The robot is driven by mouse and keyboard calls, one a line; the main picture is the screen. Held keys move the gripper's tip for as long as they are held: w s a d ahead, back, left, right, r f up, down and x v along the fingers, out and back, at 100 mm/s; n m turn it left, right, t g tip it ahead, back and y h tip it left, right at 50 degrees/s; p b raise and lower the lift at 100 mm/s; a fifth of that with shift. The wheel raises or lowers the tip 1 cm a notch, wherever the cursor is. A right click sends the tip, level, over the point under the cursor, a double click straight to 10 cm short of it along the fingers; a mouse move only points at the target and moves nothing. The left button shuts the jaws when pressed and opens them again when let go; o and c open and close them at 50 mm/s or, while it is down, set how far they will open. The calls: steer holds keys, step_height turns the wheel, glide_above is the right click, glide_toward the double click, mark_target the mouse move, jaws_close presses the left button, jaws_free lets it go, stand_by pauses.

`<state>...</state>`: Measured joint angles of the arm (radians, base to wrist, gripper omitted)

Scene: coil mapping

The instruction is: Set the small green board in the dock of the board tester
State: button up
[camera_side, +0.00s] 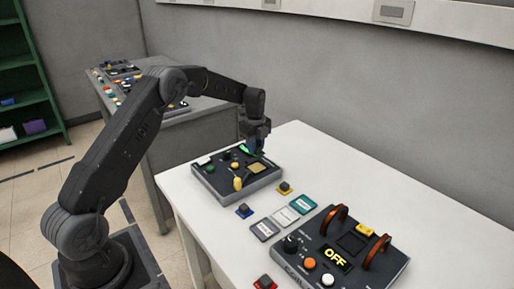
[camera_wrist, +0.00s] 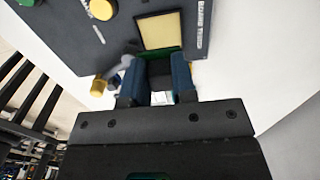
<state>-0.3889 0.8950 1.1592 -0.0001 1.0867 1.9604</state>
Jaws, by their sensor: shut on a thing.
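The board tester looks to be the dark panel (camera_side: 212,181) at the far end of the white table; its near part shows in the wrist view (camera_wrist: 75,35). A tan-yellow square (camera_side: 258,168) on it, also in the wrist view (camera_wrist: 160,31), may be the dock. My gripper (camera_side: 254,151) is low over the panel's back right part. It is shut on the small green board (camera_side: 246,152), which is mostly hidden by the fingers. In the wrist view a green edge (camera_wrist: 174,53) shows just beyond the fingers, beside the yellow square. Whether it touches the panel I cannot tell.
Knobs and a yellow-tipped lever (camera_side: 238,184) stand on the panel. Small coloured blocks and several cards (camera_side: 285,216) lie in front. A device reading OFF (camera_side: 337,258) with two copper coils stands nearer. A wall runs behind; the table's right side is clear.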

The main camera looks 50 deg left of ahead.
mark_target(255, 167)
steer(key=shift+f, duration=2.45)
steer(key=shift+f, duration=0.45)
steer(key=o, duration=1.5)
steer(key=shift+c, duration=0.2)
steer(key=shift+r, duration=3.5)
